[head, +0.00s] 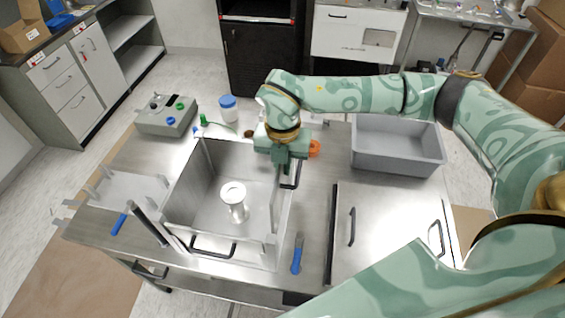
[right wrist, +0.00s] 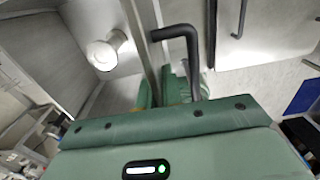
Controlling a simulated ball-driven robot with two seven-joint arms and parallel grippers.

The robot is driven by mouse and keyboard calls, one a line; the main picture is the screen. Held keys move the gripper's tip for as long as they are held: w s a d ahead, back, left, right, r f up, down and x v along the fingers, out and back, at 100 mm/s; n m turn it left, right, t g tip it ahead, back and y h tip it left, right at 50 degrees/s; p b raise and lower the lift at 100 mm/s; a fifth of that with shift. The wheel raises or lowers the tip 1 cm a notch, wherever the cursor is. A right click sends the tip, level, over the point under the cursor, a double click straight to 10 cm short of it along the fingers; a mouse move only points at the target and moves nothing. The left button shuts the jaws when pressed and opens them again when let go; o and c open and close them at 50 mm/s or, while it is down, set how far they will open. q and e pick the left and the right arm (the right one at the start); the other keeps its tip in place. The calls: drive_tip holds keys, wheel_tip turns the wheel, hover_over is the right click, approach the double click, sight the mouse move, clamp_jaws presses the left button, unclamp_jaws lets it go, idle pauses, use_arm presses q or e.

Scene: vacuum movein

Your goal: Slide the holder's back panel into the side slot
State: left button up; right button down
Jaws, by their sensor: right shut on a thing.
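An open-topped metal holder (head: 178,205) stands on the bench, with upright panels around a white-and-silver flanged cylinder (head: 234,202), which also shows in the right wrist view (right wrist: 105,52). My right gripper (head: 286,166) is at the holder's far right corner, pointing down. It is shut on the black handle (head: 297,175) at the right-hand panel (head: 277,207). The handle also shows in the right wrist view (right wrist: 178,33), running down to the fingers. The fingers partly hide the grip, and I cannot tell how the panel sits in its slot. My left gripper is not in view.
A grey bin (head: 398,168) and a metal cover with black handles (head: 385,235) lie right of the holder. A blue-handled tool (head: 297,255) lies by its front right corner. A grey-green control box (head: 167,116) and a blue-lidded jar (head: 228,107) stand behind.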

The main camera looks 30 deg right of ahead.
drive_tip(key=shift+f, duration=0.1)
drive_tip(key=shift+f+b, duration=0.95)
drive_tip(key=shift+f, duration=0.45)
drive_tip(key=shift+f+b, duration=1.3)
drive_tip(key=shift+f, duration=0.65)
drive_tip(key=shift+f+b, duration=0.75)
drive_tip(key=shift+f, duration=0.3)
drive_tip(key=shift+f+b, duration=0.7)
drive_tip(key=shift+f, duration=0.65)
